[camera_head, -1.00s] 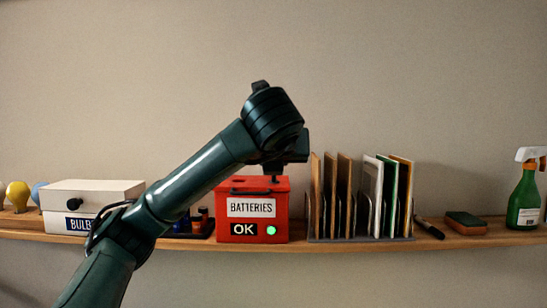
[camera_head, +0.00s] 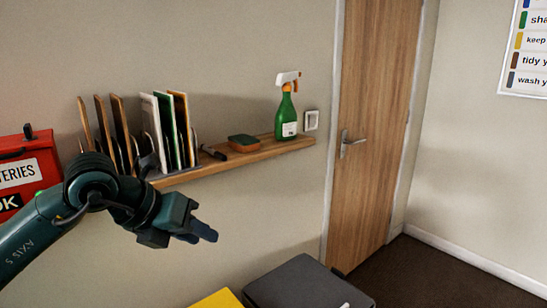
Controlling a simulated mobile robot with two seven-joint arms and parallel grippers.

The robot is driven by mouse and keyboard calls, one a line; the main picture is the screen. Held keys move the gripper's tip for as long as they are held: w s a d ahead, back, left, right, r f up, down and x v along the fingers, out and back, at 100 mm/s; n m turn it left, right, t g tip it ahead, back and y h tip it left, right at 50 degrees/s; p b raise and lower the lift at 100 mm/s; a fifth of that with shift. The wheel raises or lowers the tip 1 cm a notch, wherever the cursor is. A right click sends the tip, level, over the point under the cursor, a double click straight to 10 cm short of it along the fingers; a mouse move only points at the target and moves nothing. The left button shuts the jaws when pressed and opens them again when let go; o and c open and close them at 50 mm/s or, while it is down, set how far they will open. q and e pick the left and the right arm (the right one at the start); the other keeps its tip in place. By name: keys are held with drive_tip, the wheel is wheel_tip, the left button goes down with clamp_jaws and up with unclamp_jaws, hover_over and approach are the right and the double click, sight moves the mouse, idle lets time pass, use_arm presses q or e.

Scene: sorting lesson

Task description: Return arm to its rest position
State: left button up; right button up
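My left arm comes in from the lower left, and its gripper (camera_head: 196,235) hangs in front of the wall, below and in front of the shelf. Its fingers point right and slightly down. I see nothing held between them, but the angle does not show whether they are apart or together. The arm covers part of the red batteries box (camera_head: 38,150) and part of the shelf's left stretch. My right gripper is out of view.
A dark lid (camera_head: 305,284) and a yellow one (camera_head: 216,300) stand below. A wooden door (camera_head: 372,120) is at right.

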use_arm(q)
drive_tip(key=s+d+f+n+g+h, duration=0.1)
drive_tip(key=s+d+f+n+h, duration=0.1)
drive_tip(key=s+d+n+h, duration=0.65)
drive_tip(key=w+a+f+n+t+y, duration=0.1)
drive_tip(key=a+f+n+t+y, duration=0.2)
drive_tip(key=f+n+t, duration=0.45)
drive_tip(key=w+a+f+n+t+y, duration=0.15)
drive_tip(key=f+n+t+y, duration=0.3)
drive_tip(key=f+n, duration=0.6)
drive_tip(key=s+a+f+n+g+y, duration=0.2)
drive_tip(key=s+f+n+g, duration=0.1)
drive_tip(key=s+f, duration=0.3)
drive_tip(key=s+a+f+n+g+y, duration=0.1)
drive_tip(key=s+a+f+n+g, duration=0.1)
drive_tip(key=s+f+n, duration=0.4)
wheel_tip(320, 180, down, 3)
drive_tip(key=shift+s+a+r+g+y+p, duration=0.1)
drive_tip(key=shift+s+a+g+y+p, duration=0.2)
drive_tip(key=shift+s+g, duration=0.45)
